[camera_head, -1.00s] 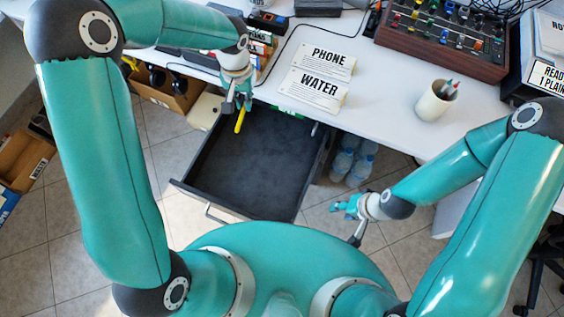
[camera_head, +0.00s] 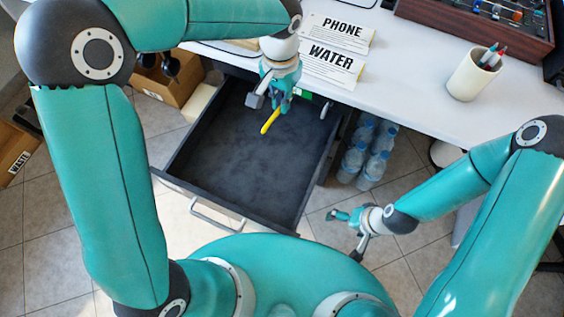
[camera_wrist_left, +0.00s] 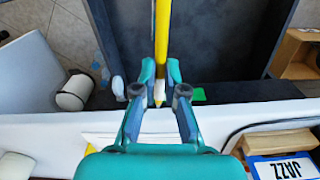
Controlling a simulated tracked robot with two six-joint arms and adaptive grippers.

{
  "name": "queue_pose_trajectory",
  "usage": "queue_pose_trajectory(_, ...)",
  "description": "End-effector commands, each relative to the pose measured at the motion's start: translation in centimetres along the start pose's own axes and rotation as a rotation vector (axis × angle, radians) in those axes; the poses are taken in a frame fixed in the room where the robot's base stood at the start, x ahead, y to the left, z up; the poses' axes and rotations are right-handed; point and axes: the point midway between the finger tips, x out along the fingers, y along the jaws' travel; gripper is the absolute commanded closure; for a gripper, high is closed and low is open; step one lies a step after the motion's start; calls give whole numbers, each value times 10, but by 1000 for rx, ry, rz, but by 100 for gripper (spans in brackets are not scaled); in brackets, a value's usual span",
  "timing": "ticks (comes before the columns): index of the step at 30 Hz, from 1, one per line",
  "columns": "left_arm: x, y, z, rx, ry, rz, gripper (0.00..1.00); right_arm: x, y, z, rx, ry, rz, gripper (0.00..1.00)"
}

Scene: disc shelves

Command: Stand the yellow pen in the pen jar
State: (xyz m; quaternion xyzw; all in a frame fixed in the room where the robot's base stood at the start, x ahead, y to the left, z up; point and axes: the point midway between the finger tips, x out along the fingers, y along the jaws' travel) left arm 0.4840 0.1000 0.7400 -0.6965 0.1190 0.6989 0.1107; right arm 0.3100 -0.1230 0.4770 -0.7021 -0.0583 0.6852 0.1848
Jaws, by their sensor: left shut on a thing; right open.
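The yellow pen (camera_head: 270,121) is held in my left gripper (camera_head: 278,101), which is shut on it over the open drawer. In the left wrist view the pen (camera_wrist_left: 162,40) runs up between the fingers (camera_wrist_left: 158,88), with its pale tip near the jaws. The pen jar (camera_head: 473,77) is a cream cup upright on the desk at the right, with several pens standing in it. My right gripper (camera_head: 351,227) is open and empty, low in front of the desk, below the jar.
The dark drawer (camera_head: 250,180) is pulled out and empty. PHONE (camera_head: 340,32) and WATER (camera_head: 332,65) cards lie on the white desk (camera_head: 425,60). Water bottles (camera_head: 365,155) stand under the desk. The desk between cards and jar is clear.

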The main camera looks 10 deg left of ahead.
Motion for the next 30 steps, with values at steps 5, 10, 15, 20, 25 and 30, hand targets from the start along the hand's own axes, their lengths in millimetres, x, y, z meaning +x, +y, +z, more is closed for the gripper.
queue_pose_trajectory(5,13,11,1,38,0,4,100,20,7,0,0,1,0,0)
queue_pose_trajectory(10,39,12,2,42,-5,4,100,26,9,0,0,1,0,0)
queue_pose_trajectory(15,85,11,2,42,-6,4,100,35,13,-1,0,1,0,0)
queue_pose_trajectory(20,127,11,2,42,-6,5,100,44,16,-1,0,1,0,0)
queue_pose_trajectory(25,156,10,1,42,-2,5,100,49,18,-1,0,1,0,0)
queue_pose_trajectory(30,166,10,1,41,0,4,100,50,18,-1,0,1,0,0)
